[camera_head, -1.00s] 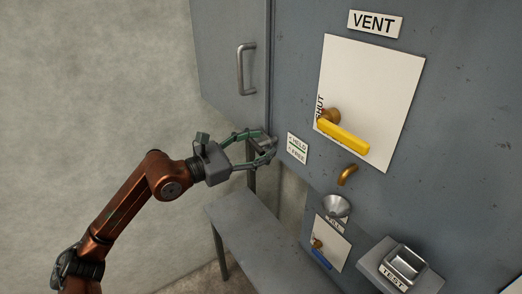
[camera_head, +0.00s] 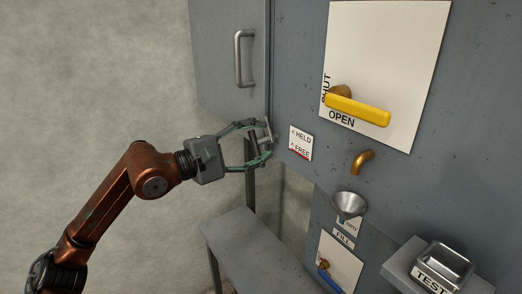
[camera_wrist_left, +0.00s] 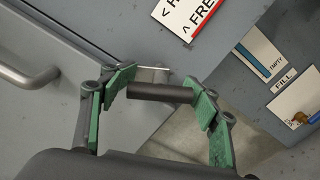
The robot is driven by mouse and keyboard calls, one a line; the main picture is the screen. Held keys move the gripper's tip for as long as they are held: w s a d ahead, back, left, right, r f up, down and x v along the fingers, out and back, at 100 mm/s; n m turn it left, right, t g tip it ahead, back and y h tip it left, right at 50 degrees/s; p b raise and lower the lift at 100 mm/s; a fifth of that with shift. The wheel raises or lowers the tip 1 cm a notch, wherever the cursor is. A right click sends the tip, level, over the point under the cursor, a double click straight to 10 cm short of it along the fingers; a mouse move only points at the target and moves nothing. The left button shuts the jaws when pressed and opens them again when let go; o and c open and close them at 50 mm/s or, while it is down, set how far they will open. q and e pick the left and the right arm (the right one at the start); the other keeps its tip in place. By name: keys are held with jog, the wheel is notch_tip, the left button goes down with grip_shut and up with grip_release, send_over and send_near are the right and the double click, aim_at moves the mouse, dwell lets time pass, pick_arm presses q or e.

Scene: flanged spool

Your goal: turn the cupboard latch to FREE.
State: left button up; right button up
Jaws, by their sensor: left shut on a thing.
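My left gripper (camera_head: 262,143) is at the lower corner of the cupboard door, shut on the latch handle (camera_head: 268,130). In the left wrist view the handle is a dark cylinder (camera_wrist_left: 160,93) spanning between the green finger pads, with a thin light rod beside it. The latch pivot is largely hidden by the fingers. The latch label (camera_head: 300,143) is just right of the gripper; it reads HELD with a left arrow and FREE with an up arrow, with a red strip along its bottom edge. My right gripper is not in view.
The grey cupboard door (camera_head: 222,60) with its bar handle (camera_head: 244,58) is above the gripper. A yellow lever (camera_head: 358,110), brass spout (camera_head: 362,161), funnel (camera_head: 348,204) and TEST tray (camera_head: 443,265) are to the right. A grey bench (camera_head: 250,250) stands below.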

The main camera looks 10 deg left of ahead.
pick_arm(q)
jog(key=m+b, duration=0.1)
jog(key=m, duration=0.1)
jog(key=shift+f+m, duration=0.1)
jog(key=shift+m, duration=0.2)
jog(key=shift+m+b, duration=0.7)
jog(key=shift+m, duration=0.8)
jog(key=o, duration=1.3)
jog(key=shift+c, duration=0.2)
jog(key=shift+s+a, duration=0.45)
jog(key=shift+a, duration=0.05)
jog(key=v, duration=1)
jog(key=shift+s+a, duration=0.2)
jog(key=shift+s, duration=0.1)
